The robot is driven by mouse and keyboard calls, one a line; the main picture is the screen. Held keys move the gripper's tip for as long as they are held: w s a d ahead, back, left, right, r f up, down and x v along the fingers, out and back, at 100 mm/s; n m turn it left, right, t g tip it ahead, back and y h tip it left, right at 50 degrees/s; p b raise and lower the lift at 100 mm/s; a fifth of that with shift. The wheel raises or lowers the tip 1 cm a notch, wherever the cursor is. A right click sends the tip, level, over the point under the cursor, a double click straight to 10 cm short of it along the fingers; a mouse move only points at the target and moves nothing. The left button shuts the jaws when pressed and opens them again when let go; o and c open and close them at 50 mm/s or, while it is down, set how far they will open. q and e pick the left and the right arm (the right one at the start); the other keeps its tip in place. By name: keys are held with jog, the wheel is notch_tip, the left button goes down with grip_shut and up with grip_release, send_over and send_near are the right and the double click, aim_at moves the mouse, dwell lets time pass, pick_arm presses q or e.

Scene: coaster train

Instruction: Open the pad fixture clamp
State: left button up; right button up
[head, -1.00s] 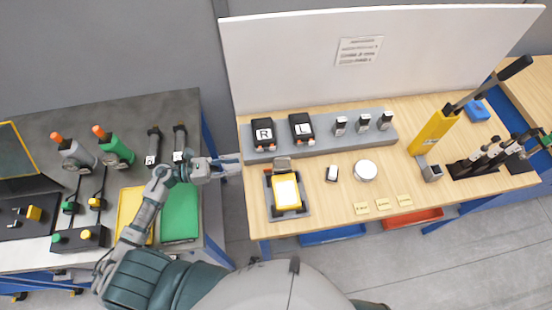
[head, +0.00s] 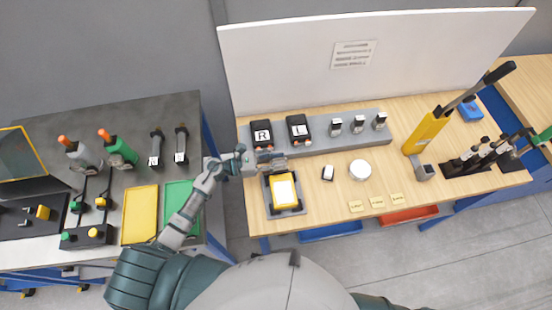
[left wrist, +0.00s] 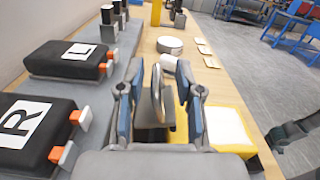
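The pad fixture (head: 301,208) is a grey base near the left end of the wooden bench, holding a yellow pad (head: 285,192) with a white top. Its metal clamp (head: 278,164) stands at the back edge of the base. In the left wrist view the clamp's upright handle (left wrist: 157,92) rises between my blue-padded fingers. My left gripper (head: 262,162) is open around the handle, with a visible gap on each side. The clamp's lower part is partly hidden by the gripper.
Black blocks marked R (head: 262,134) and L (head: 299,129) stand on a grey shelf (head: 348,122) just behind the fixture. The bench's front strip between fixture and labels is clear.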

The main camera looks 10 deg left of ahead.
pick_arm(q)
jog(key=c, duration=0.3)
jog(key=shift+a, duration=0.3)
grip_shut()
jog(key=shift+a, duration=0.35)
pick_arm(e)
jog(key=shift+a, duration=0.25)
